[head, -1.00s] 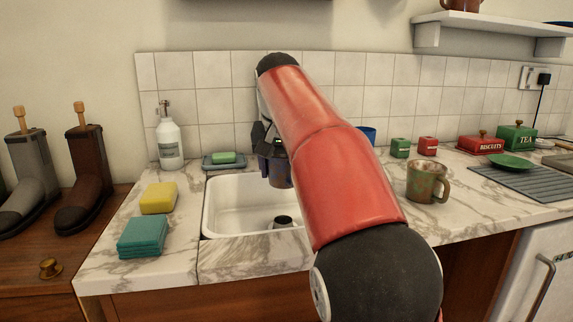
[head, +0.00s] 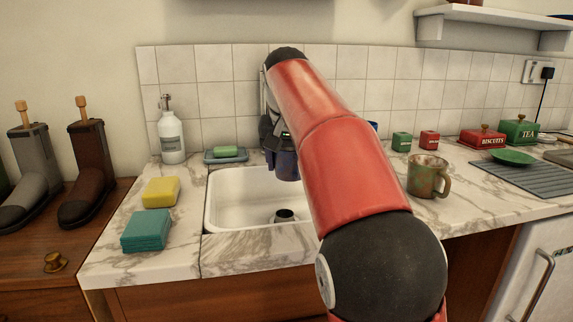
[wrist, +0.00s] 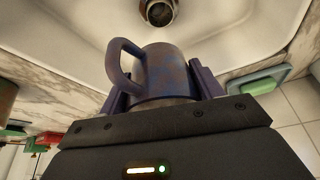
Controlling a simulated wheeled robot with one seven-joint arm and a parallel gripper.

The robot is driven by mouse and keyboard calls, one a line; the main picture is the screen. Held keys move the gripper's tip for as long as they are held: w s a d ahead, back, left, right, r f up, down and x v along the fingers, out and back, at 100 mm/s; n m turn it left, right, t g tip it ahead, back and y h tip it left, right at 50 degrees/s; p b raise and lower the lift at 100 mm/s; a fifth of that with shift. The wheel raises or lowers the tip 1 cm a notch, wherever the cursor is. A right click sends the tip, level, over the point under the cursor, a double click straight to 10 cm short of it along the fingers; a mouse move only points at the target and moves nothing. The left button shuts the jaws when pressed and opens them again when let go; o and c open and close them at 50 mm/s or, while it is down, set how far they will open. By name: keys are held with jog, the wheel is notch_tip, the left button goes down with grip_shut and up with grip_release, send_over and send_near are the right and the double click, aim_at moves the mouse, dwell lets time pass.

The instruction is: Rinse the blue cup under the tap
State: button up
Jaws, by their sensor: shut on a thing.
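My gripper (wrist: 162,100) is shut on a dark blue mug (wrist: 165,72) with brownish patches. Its fingers lie on either side of the mug body, and the handle sticks out to the left in the wrist view. In the head view the mug (head: 286,166) hangs over the back part of the white sink (head: 225,195), above the basin floor. My red arm covers the right side of the sink. I cannot make out the tap in either view. A round dark drain fitting (head: 284,215) stands in the basin; a round metal opening (wrist: 160,12) shows in the wrist view.
Green soap on a dish (head: 226,155) and a white pump bottle (head: 171,135) stand behind the sink's left. A yellow sponge (head: 161,192) and teal cloths (head: 146,230) lie left. A brown-green mug (head: 427,176) stands right. A blue object (head: 372,126) is mostly hidden behind my arm.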

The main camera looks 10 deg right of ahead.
jog(key=shift+a, duration=0.15)
jog(key=shift+s+a, duration=0.2)
jog(key=shift+a, duration=0.2)
jog(key=shift+d, duration=0.15)
jog(key=shift+w+d+p, duration=0.2)
jog(key=shift+d+p, duration=0.2)
dwell(0.3)
jog(key=shift+s+d+f+b, duration=0.1)
jog(key=shift+s+d+b, duration=0.15)
jog(key=shift+s+b, duration=0.25)
jog(key=shift+s+d+b, duration=0.2)
jog(key=shift+s+b, duration=0.1)
jog(key=shift+s, duration=0.4)
jog(key=s, duration=0.1)
jog(key=s+d+b, duration=0.1)
jog(key=s, duration=0.1)
jog(key=s+d+b, duration=0.1)
jog(key=s, duration=0.1)
